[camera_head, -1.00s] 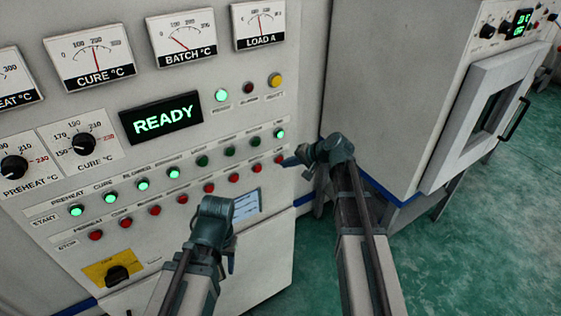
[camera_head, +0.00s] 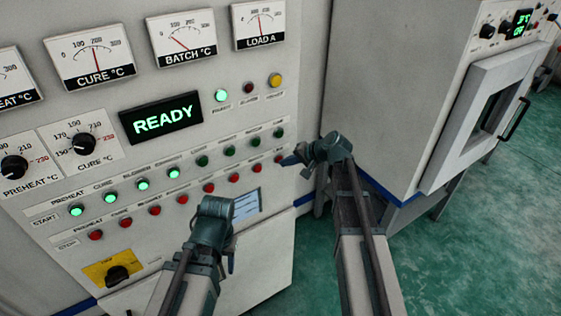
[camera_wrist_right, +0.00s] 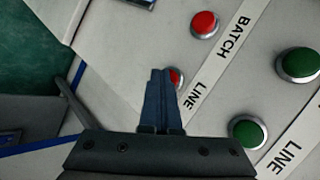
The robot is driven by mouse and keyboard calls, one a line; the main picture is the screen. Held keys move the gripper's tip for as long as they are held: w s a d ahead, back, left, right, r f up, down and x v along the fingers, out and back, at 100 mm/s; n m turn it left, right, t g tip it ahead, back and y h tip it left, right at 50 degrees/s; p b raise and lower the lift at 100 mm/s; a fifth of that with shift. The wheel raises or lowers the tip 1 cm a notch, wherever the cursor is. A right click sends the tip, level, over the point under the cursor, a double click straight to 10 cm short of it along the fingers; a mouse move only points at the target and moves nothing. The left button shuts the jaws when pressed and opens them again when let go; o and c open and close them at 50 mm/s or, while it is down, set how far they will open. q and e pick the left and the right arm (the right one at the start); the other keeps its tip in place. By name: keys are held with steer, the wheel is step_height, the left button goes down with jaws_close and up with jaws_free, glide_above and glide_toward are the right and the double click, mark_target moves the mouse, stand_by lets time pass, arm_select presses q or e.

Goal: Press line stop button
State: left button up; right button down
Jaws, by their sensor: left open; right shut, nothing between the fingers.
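The red line stop button (camera_head: 279,159) is at the right end of the lower button row. It also shows in the right wrist view (camera_wrist_right: 177,76), partly hidden behind my fingertips, beside the "LINE" label. My right gripper (camera_head: 288,161) is shut and empty, its tips at this button; they appear to touch it, but I cannot tell how far it is pressed. The shut fingers also show in the right wrist view (camera_wrist_right: 160,75). The green line start button (camera_head: 280,133) above is dark. My left gripper (camera_head: 231,262) is open, low before the panel, mostly hidden by its wrist.
The red batch stop button (camera_wrist_right: 204,25) is close beside my right fingertips. A lit "READY" display (camera_head: 162,119), gauges and a yellow-plated switch (camera_head: 115,274) are on the panel. A grey oven cabinet (camera_head: 390,100) stands to the right, with open green floor before it.

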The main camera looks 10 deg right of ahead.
steer(key=shift+s, duration=0.15)
steer(key=shift+s+d, duration=0.3)
steer(key=shift+s, duration=0.35)
steer(key=s, duration=0.1)
steer(key=s+d, duration=0.1)
steer(key=s, duration=0.2)
steer(key=shift+s+d, duration=0.35)
stand_by(0.5)
